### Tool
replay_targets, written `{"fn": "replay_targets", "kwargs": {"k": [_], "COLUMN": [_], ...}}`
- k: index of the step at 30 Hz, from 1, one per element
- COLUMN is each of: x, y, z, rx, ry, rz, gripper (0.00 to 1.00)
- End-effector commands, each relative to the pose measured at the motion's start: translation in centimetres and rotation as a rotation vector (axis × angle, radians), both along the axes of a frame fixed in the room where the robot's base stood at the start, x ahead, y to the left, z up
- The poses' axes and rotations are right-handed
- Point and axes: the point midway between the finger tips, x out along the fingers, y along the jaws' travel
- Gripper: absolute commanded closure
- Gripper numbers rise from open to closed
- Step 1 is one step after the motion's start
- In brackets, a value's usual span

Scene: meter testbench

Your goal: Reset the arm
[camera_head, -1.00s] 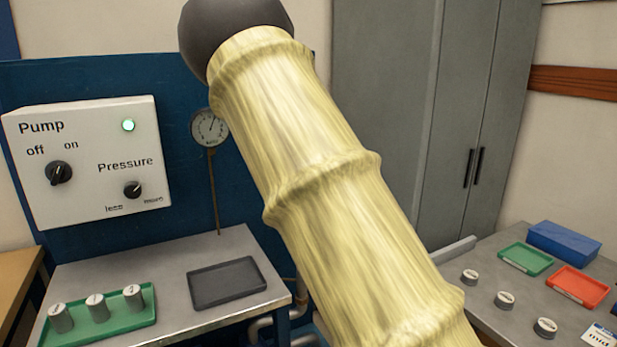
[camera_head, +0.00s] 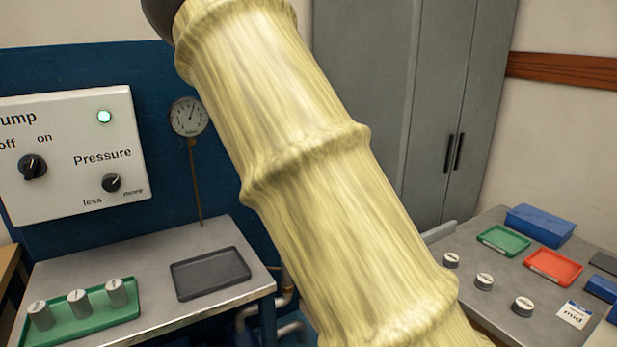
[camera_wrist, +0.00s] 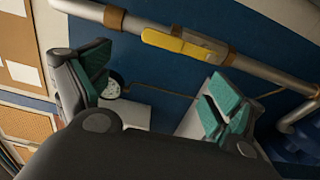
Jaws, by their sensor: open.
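My gripper (camera_wrist: 155,105) shows in the wrist view with its two green-padded fingers wide apart. Nothing is between the pads. It faces the blue panel with a pipe and a yellow lever handle (camera_wrist: 176,42) beyond it. In the head view my arm, in a pale yellow sleeve, crosses the middle of the picture and rises to the upper left. My gripper is out of the head view.
The pump control box (camera_head: 70,155) and a gauge (camera_head: 188,117) are on the blue panel. The left bench holds a green tray (camera_head: 85,325) with three metal cylinders and an empty dark tray (camera_head: 210,273). The right bench holds small weights, a green tray (camera_head: 503,241) and a red tray (camera_head: 553,267).

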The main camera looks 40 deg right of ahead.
Motion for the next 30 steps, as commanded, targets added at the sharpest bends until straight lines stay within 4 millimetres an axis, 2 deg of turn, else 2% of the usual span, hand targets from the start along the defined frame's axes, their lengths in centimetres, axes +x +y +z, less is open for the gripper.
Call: {"fn": "replay_targets", "kwargs": {"k": [16, 19, 20, 23, 26, 30], "x": [-0.1, 0.0, 0.1, 0.2, -0.2, -1.7], "y": [0.0, 0.2, 0.3, 1.0, 2.0, 4.0], "z": [0.0, -1.0, -1.7, -5.4, -10.8, -18.5], "rx": [0.001, 0.023, 0.038, 0.121, 0.240, 0.415], "ry": [0.000, 0.017, 0.028, 0.088, 0.177, 0.305], "rz": [0.000, -0.005, -0.008, -0.029, -0.070, -0.141], "gripper": [0.07, 0.07, 0.07, 0.07, 0.07, 0.07]}}
